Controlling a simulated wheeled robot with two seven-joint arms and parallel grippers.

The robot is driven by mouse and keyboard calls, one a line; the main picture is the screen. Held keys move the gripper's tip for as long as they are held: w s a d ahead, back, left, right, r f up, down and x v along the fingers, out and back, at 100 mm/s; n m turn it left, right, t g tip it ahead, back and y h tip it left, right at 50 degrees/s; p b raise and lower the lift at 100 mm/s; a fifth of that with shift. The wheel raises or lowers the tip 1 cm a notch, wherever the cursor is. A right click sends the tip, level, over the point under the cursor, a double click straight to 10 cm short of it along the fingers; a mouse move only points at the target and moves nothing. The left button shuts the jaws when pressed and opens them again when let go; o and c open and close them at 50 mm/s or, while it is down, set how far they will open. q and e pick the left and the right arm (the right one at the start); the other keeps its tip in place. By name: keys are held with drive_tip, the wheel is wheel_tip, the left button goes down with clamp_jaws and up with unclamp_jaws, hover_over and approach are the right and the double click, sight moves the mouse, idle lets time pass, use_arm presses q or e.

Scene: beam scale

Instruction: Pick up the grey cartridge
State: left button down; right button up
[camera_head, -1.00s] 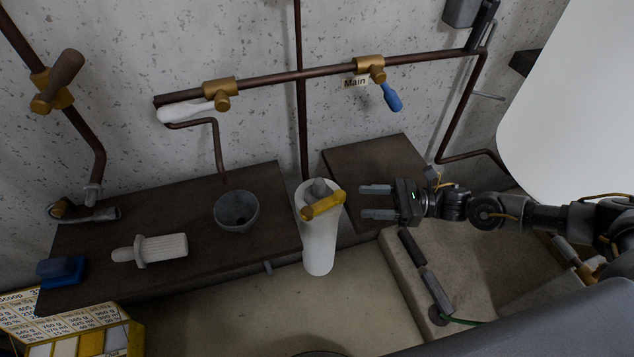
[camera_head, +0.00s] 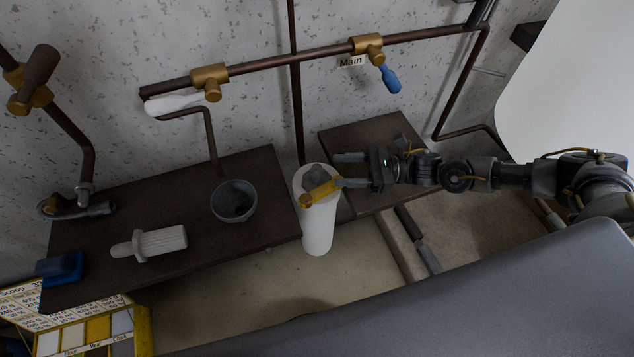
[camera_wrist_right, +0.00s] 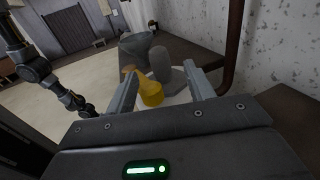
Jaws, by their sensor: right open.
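A pale grey ribbed cartridge (camera_head: 160,242) with a narrower end lies on its side on the dark shelf at the left. My right gripper (camera_head: 340,170) is open and empty, well to its right. Its fingertips are at the top of a white cylinder (camera_head: 318,232), which has a yellow handle (camera_head: 322,191) and a grey rounded piece (camera_head: 315,176) on top. In the right wrist view the yellow handle (camera_wrist_right: 151,93) and grey piece (camera_wrist_right: 161,63) show between the open fingers; contact cannot be told. An arm, apparently my left, shows at that view's left edge; its jaws are unclear.
A grey bowl (camera_head: 234,201) stands on the dark shelf (camera_head: 110,205) between cartridge and cylinder. A blue block (camera_head: 62,267) lies at the shelf's left end. Copper pipes (camera_head: 290,62) with valve handles run along the wall. A yellow-edged chart box (camera_head: 90,325) is at lower left.

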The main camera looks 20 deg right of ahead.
sight(324, 180)
drive_tip(key=shift+a+r, duration=0.15)
drive_tip(key=shift+a, duration=0.1)
drive_tip(key=p+x, duration=0.3)
drive_tip(key=x, duration=0.1)
drive_tip(key=shift+a, duration=0.2)
drive_tip(key=shift+w+a, duration=0.1)
drive_tip(key=shift+a, duration=0.1)
drive_tip(key=shift+d, duration=0.1)
drive_tip(key=shift+c, duration=0.6)
clamp_jaws()
